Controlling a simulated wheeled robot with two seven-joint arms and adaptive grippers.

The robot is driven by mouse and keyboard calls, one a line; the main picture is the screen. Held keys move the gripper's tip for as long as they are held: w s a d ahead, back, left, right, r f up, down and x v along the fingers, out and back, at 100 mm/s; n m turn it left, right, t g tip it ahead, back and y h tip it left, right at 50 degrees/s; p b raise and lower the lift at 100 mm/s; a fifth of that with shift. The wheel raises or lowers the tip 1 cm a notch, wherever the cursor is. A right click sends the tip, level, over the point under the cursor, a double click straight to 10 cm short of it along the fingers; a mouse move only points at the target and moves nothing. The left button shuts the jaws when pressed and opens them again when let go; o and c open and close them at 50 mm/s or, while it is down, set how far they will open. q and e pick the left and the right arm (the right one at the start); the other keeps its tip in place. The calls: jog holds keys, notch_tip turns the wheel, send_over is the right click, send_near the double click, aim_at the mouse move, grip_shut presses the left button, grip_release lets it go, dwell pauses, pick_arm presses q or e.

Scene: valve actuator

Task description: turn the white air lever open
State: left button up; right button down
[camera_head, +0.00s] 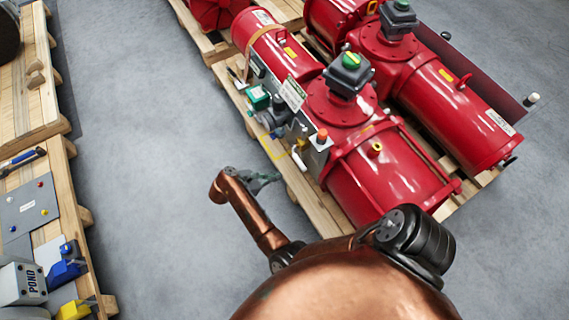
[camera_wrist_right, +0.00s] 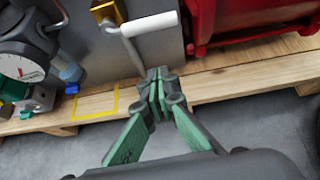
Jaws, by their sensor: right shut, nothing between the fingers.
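The white air lever (camera_head: 299,160) is on the lower side of the grey panel of the near red actuator (camera_head: 345,150). In the right wrist view the white lever (camera_wrist_right: 150,24) lies nearly level, with a brass fitting (camera_wrist_right: 108,12) at its upper left. My right gripper (camera_head: 265,181) is beside the pallet, left of and below the lever. In the right wrist view its green-padded fingers (camera_wrist_right: 159,78) are shut and empty. The fingertips are below the lever in the picture and apart from it. My left gripper is not in view.
The actuators stand on a wooden pallet (camera_wrist_right: 240,85). A yellow outline (camera_wrist_right: 97,104) and a gauge (camera_wrist_right: 22,62) are near the panel. Wooden pallets (camera_head: 50,130) with tools and boxes stand at the left. Grey floor (camera_head: 140,150) between is clear.

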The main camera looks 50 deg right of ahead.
aim_at(298, 158)
jog(key=s+a+f+b+x, duration=0.1)
jog(key=b+x, duration=0.2)
jog(key=x, duration=0.8)
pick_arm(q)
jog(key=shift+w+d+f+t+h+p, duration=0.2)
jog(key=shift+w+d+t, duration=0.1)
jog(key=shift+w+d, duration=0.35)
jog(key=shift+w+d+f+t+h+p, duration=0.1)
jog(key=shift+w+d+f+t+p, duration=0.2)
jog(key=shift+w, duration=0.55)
pick_arm(e)
jog(key=shift+w+d+r, duration=0.1)
jog(key=shift+d+r, duration=0.05)
jog(key=shift+r, duration=1.1)
jog(key=shift+w+d+r, duration=0.1)
jog(key=shift+d+r, duration=0.1)
jog(key=shift+r, duration=1.1)
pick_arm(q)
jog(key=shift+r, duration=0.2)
